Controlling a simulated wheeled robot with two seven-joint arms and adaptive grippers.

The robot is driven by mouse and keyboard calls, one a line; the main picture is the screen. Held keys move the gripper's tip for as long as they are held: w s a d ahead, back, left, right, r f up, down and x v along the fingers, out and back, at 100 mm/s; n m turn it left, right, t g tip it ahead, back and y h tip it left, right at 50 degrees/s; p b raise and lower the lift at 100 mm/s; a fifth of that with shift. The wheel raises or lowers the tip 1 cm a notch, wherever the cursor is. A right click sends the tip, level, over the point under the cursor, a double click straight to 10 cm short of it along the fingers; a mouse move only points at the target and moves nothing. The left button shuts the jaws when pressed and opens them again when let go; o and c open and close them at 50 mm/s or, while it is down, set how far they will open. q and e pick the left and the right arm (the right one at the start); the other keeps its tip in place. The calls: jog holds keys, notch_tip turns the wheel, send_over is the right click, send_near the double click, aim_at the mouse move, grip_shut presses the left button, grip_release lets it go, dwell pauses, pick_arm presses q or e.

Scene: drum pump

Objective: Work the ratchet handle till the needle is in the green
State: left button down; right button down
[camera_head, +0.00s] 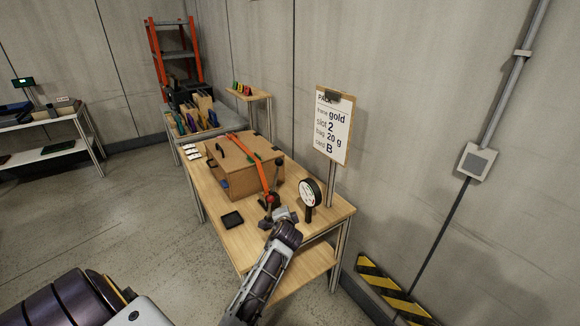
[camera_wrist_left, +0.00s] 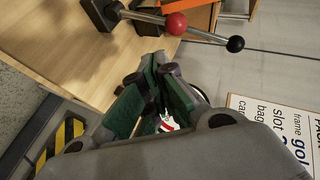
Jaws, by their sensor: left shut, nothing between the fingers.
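The ratchet handle is a slim rod with a black ball end (camera_head: 279,161). It rises beside a red knob (camera_head: 270,198) at the front of the table. In the left wrist view the black ball (camera_wrist_left: 235,44) and the red ball (camera_wrist_left: 177,23) lie beyond my fingers. The round gauge (camera_head: 308,192) stands just right of the handle; its needle is too small to read. A piece of its dial (camera_wrist_left: 168,122) shows behind my fingers. My left gripper (camera_head: 280,214) is shut and empty, just in front of the handle's base. My right gripper is out of view.
A cardboard box (camera_head: 235,178) with an orange strap (camera_head: 261,172) over it fills the table's back. A sign (camera_head: 334,124) stands behind the gauge. Striped barrier (camera_head: 390,288) lies right.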

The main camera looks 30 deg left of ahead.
pick_arm(q)
jog(key=w+a+r+m+t+y, duration=0.2)
jog(key=w+r+m, duration=0.3)
jog(key=w+r, duration=0.3)
jog(key=w+a+t, duration=0.1)
jog(key=w, duration=0.3)
jog(key=shift+a+m, duration=0.3)
jog(key=shift+m, duration=0.1)
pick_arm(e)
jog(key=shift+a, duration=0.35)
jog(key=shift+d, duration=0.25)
pick_arm(q)
jog(key=shift+w+a+r, duration=0.1)
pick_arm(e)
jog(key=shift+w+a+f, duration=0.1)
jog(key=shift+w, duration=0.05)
